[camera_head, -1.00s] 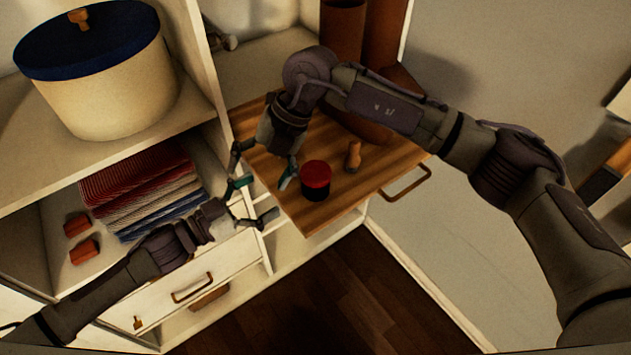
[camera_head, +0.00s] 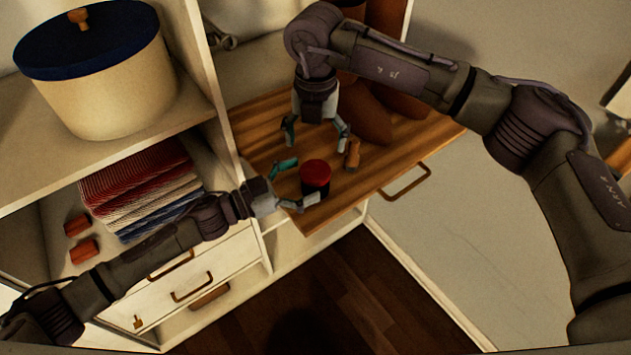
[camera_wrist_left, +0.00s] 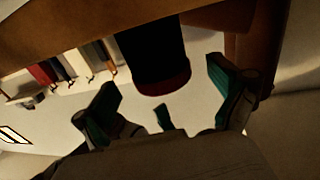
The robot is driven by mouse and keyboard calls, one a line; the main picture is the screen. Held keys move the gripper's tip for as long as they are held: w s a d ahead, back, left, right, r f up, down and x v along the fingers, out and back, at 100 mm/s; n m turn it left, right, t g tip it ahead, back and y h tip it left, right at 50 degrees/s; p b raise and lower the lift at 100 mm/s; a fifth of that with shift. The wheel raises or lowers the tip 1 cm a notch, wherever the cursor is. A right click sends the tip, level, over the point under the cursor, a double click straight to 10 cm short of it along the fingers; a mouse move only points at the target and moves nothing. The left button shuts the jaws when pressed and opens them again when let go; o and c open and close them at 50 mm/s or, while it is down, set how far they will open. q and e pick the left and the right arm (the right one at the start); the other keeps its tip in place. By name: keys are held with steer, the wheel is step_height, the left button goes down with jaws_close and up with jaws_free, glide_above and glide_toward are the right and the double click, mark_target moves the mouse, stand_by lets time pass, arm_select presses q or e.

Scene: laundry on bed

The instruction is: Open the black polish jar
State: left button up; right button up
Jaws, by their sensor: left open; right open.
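The black polish jar (camera_head: 316,188) with a red lid (camera_head: 316,171) stands upright near the front corner of a wooden pull-out board (camera_head: 262,125). My left gripper (camera_head: 301,181) is open at the jar, its fingers reaching to either side of it from the left. In the left wrist view the jar (camera_wrist_left: 152,55) appears ahead, upside down in the picture, between the open fingertips (camera_wrist_left: 165,90); contact cannot be told. My right gripper (camera_head: 317,137) is open and empty, pointing down above the board behind the jar.
A small wooden item (camera_head: 352,155) stands right of the jar, close to my right gripper. Brown boots (camera_head: 367,110) stand behind it. A shelf with folded striped cloth (camera_head: 145,190) and a cream round box (camera_head: 110,85) are at left. Dark floor (camera_head: 320,295) lies below.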

mark_target(315, 170)
arm_select(q)
steer(key=shift+x, duration=1.45)
steer(key=shift+a, duration=0.1)
steer(key=shift+c, duration=0.2)
jaws_close()
arm_select(e)
steer(key=n, duration=0.3)
steer(key=shift+f+n, duration=0.1)
steer(key=shift+n, duration=0.5)
steer(key=shift+f, duration=0.3)
step_height(315, 170, down, 7)
steer(key=shift+f, duration=0.15)
